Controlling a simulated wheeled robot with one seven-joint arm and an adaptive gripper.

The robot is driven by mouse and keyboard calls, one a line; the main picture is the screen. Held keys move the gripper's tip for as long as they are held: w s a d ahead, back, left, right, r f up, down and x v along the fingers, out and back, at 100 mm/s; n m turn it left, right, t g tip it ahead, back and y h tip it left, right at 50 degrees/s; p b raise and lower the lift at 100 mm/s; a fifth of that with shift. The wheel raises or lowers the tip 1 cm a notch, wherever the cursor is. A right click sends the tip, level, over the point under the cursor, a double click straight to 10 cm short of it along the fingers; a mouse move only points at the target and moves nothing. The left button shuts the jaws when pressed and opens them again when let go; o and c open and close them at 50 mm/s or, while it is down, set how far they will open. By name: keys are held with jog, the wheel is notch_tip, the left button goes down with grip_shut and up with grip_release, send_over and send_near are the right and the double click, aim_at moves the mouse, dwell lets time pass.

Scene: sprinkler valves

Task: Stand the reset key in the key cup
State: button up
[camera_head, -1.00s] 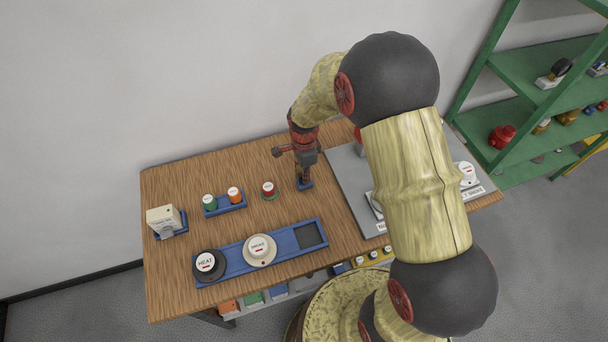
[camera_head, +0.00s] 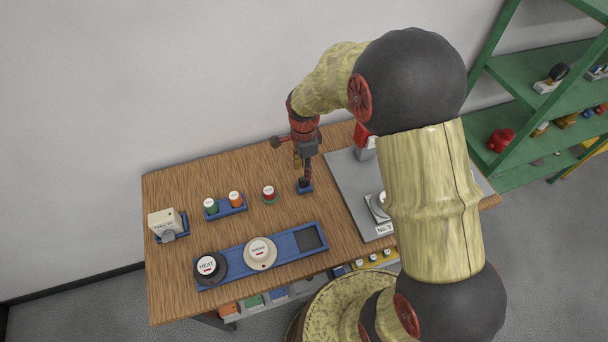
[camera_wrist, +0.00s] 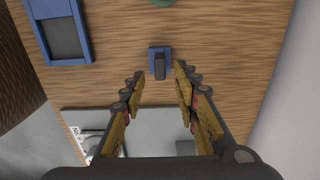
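The key cup (camera_head: 304,188) is a small blue block on the wooden table, left of the grey board. A dark upright piece, which looks like the reset key (camera_wrist: 159,68), stands in it. The cup also shows in the wrist view (camera_wrist: 153,50). My gripper (camera_wrist: 158,78) is open, its two fingers apart with nothing gripped between them. Its tips point toward the cup, one on each side of the dark piece in the picture. In the head view my gripper (camera_head: 306,168) is just above the cup. The key's lower end is hidden in the cup.
A blue rack (camera_head: 221,211) holds green and orange pieces. A long blue tray (camera_head: 290,246) holds two round detectors. The grey board (camera_head: 348,190) with a red-topped fixture (camera_head: 362,137) is at right.

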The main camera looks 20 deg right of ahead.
jog(key=s+r+n+t, duration=0.1)
jog(key=s+r+n, duration=0.3)
jog(key=r, duration=0.7)
jog(key=s+r+n+t, duration=0.2)
jog(key=s+r+n, duration=0.2)
jog(key=r, duration=0.6)
jog(key=s+r+n+t, duration=0.1)
jog(key=s+r+n, duration=0.2)
jog(key=s+n, duration=0.2)
jog(key=s+r+n+t, duration=0.1)
jog(key=s+r+n, duration=0.3)
jog(key=s, duration=0.5)
jog(key=shift+r+n+t+p, duration=0.15)
jog(key=shift+n+t+p, duration=0.15)
jog(key=shift+n+p, duration=0.15)
notch_tip(320, 180, down, 4)
jog(key=b, duration=0.4)
